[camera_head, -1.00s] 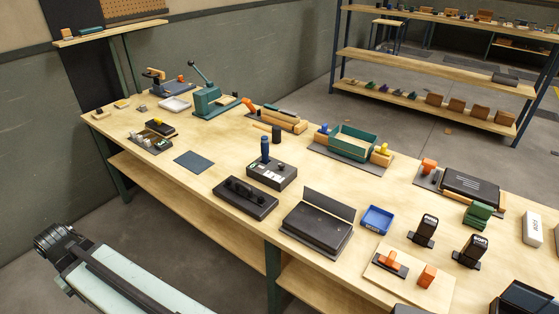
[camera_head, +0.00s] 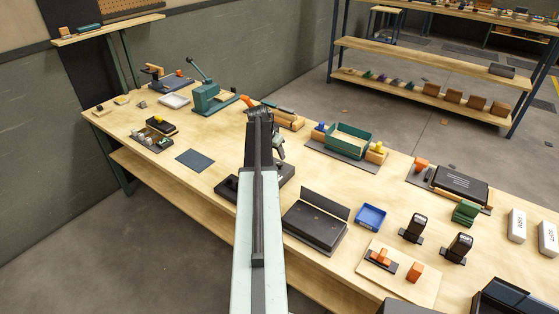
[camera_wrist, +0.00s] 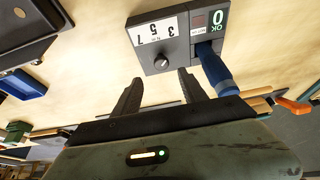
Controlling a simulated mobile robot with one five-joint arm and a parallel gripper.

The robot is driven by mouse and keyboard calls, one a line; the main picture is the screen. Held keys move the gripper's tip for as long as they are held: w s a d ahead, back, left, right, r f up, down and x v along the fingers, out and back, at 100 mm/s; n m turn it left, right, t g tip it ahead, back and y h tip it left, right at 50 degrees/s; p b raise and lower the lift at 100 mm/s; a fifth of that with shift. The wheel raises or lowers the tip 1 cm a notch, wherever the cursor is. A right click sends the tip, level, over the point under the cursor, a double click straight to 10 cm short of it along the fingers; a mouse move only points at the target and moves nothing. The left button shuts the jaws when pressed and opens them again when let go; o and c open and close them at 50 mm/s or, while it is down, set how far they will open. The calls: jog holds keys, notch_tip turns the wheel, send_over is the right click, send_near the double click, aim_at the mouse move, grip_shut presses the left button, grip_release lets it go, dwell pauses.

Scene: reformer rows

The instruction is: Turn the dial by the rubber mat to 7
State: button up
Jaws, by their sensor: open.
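A dark grey box (camera_wrist: 178,45) shows in the wrist view, with a small round dark knob (camera_wrist: 161,63) near its edge. A white strip with printed figures, among them 3, 5 and 7, lies beside the knob. A blue handle (camera_wrist: 216,70) rises at the box's other side. My gripper (camera_wrist: 160,80) is open and empty, its fingertips just short of the knob, one to either side. In the head view my arm hides most of the box (camera_head: 287,170). The blue-grey rubber mat (camera_head: 195,160) lies flat to its left.
A black hinged case (camera_head: 316,226) stands to the right of my arm, with a blue tray (camera_head: 370,217) beyond it. A black device (camera_head: 226,187) is partly hidden by my arm. A green press (camera_head: 210,98) stands farther back.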

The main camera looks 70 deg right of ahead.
aim_at(280, 163)
jog(key=b+x, duration=0.6)
jog(key=x, duration=0.1)
jog(key=shift+f+b, duration=0.35)
jog(key=shift+b, duration=0.05)
jog(key=shift+d+r, duration=0.1)
